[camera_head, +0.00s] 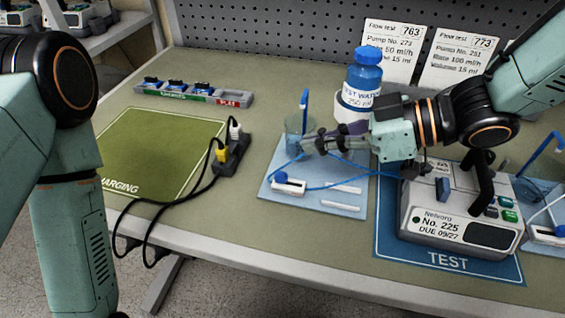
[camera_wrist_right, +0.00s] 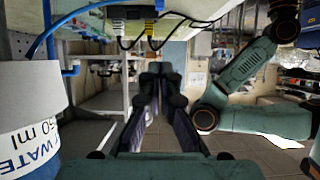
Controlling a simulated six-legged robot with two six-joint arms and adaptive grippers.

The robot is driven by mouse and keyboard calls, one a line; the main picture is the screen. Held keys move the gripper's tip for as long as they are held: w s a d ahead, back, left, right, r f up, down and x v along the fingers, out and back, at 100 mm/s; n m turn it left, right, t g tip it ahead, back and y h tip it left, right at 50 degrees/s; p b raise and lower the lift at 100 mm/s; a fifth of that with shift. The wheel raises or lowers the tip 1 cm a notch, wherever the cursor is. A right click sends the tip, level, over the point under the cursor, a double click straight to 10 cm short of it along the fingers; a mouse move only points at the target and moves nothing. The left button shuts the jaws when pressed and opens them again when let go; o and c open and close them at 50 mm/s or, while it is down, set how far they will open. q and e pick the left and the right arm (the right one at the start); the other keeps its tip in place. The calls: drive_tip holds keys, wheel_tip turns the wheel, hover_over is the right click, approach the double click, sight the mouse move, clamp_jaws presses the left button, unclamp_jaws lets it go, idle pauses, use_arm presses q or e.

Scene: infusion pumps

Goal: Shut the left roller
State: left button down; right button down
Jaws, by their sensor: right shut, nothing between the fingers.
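The left roller clamp (camera_head: 289,186) is a white body with a blue roller wheel (camera_head: 281,177). It lies on the left light-blue tray (camera_head: 330,209) in the head view, with blue tubing running from it. My right gripper (camera_head: 306,145) is shut and empty. It reaches in from the right, pointing left, above the back of this tray, in front of a clear beaker (camera_head: 293,126). It appears apart from the clamp. In the right wrist view its dark fingers (camera_wrist_right: 152,85) are together with nothing held. My left arm shows at the left, but its gripper is out of view.
The pump No. 225 (camera_head: 447,233) stands on the blue TEST mat (camera_head: 391,247). A blue-capped test water bottle (camera_head: 363,80) stands behind my right gripper. A black power strip (camera_head: 231,157) with cables lies left of the tray. The green CHARGING mat (camera_head: 160,145) is empty.

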sight(285, 174)
drive_tip(key=b+x, duration=0.1)
drive_tip(key=x, duration=0.1)
drive_tip(key=shift+w+a+f, duration=0.1)
drive_tip(key=shift+a+f, duration=0.1)
drive_tip(key=shift+f, duration=0.15)
drive_tip(key=shift+w+a+f, duration=0.1)
drive_tip(key=shift+a+f, duration=0.05)
drive_tip(key=shift+a, duration=0.15)
drive_tip(key=b+x, duration=0.1)
drive_tip(key=x, duration=0.2)
drive_tip(key=shift+a, duration=0.15)
drive_tip(key=shift+x, duration=0.85)
drive_tip(key=shift+w+a+f+b, duration=0.25)
drive_tip(key=shift+a+b, duration=0.15)
drive_tip(key=shift+a, duration=0.2)
drive_tip(key=shift+f, duration=0.2)
drive_tip(key=shift+s+d+f+b, duration=0.1)
drive_tip(key=shift+d+f+b, duration=0.2)
drive_tip(key=shift+s+d+f+b, duration=0.1)
drive_tip(key=shift+d+f+b, duration=0.05)
drive_tip(key=shift+d+f, duration=0.3)
drive_tip(key=shift+s+d+f+b, duration=0.15)
drive_tip(key=shift+d+f, duration=0.1)
drive_tip(key=shift+d, duration=0.25)
drive_tip(key=shift+f, duration=0.15)
drive_tip(key=shift+s+d, duration=0.1)
drive_tip(key=shift+d, duration=0.1)
